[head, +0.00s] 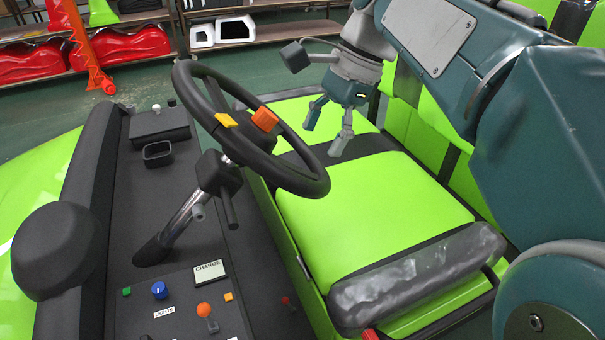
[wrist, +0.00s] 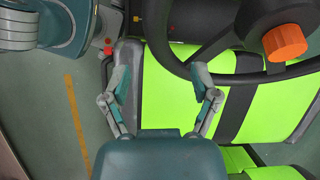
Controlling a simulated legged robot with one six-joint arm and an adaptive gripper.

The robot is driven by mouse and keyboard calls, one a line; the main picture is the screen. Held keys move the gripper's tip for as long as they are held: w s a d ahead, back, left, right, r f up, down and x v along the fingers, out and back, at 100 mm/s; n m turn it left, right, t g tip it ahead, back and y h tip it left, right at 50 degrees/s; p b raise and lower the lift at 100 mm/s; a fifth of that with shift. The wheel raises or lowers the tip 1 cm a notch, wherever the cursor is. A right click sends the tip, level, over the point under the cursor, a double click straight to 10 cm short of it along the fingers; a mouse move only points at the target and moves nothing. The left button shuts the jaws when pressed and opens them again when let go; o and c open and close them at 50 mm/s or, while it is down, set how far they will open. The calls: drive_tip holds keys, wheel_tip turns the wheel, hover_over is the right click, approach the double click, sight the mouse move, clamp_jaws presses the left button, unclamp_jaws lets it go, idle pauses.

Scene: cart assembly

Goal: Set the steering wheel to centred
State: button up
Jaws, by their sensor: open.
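The black steering wheel (head: 285,172) stands tilted on its column in the head view. The wheel's rim also shows in the wrist view (wrist: 157,43), with the orange knob (wrist: 284,42) at the upper right. My gripper (head: 323,140) is open and empty, pointing down above the green seat, to the right of the wheel. In the wrist view my gripper's right finger overlaps the rim; I cannot tell whether it touches. The column's lower end meets the dashboard.
The dark dashboard (head: 120,215) carries a CHARGE display (head: 209,271), a blue knob (head: 159,290) and an orange-topped lever (head: 204,309). Shelves with red and white parts stand behind.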

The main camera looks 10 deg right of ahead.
sight(301, 185)
drive_tip(key=x, duration=0.9)
drive_tip(key=shift+f, duration=0.25)
clamp_jaws()
